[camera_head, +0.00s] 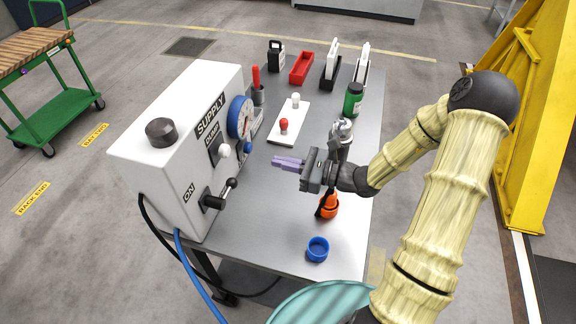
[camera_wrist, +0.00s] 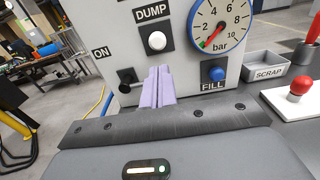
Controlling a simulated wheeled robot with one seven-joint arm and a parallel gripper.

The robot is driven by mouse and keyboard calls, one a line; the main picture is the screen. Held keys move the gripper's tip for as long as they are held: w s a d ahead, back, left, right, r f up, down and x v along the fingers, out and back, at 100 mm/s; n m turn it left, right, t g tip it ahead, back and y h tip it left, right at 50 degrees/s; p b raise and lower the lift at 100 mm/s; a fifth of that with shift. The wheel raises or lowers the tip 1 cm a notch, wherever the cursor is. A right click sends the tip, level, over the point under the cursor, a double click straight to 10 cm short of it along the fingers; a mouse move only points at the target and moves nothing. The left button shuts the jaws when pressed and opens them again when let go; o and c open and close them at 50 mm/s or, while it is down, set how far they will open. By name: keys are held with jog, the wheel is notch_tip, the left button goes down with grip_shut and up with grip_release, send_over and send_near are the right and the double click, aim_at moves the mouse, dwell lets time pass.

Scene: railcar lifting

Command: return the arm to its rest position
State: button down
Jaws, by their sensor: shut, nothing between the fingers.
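My gripper (camera_head: 288,163) is shut and empty, its two lilac fingers together above the metal table, pointing left at the supply box. In the wrist view the shut fingers (camera_wrist: 159,88) stand in front of the box's panel. My arm reaches in from the right and is bent at the elbow. The white supply box (camera_head: 182,130) has a black lever (camera_head: 220,195) marked ON, a white DUMP knob (camera_wrist: 156,41), a blue FILL knob (camera_wrist: 216,73) and a gauge (camera_wrist: 220,24). The gauge's red needle points near its low end.
Below and beside my gripper stand an orange item (camera_head: 328,206), a blue ring-shaped cap (camera_head: 318,249) and a silver-topped object (camera_head: 343,130). A green bottle (camera_head: 353,100) and a white plate with knobs (camera_head: 276,134) are farther back. A yellow frame (camera_head: 530,110) stands right.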

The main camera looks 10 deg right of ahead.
jog(key=shift+s+d, duration=0.2)
jog(key=shift+d, duration=0.3)
jog(key=s+f+n+g+h, duration=0.2)
jog(key=s+n+g+h, duration=0.25)
jog(key=s+n, duration=0.2)
jog(key=s+f+n+g+h, duration=0.3)
jog(key=s+n+g+h, duration=0.15)
jog(key=s+n, duration=0.2)
jog(key=d+r+n+t+h, duration=0.4)
jog(key=d+n+h, duration=0.3)
jog(key=d+n, duration=0.2)
jog(key=shift+r+n+t+h, duration=0.3)
jog(key=shift+r, duration=0.6)
jog(key=shift+w, duration=0.15)
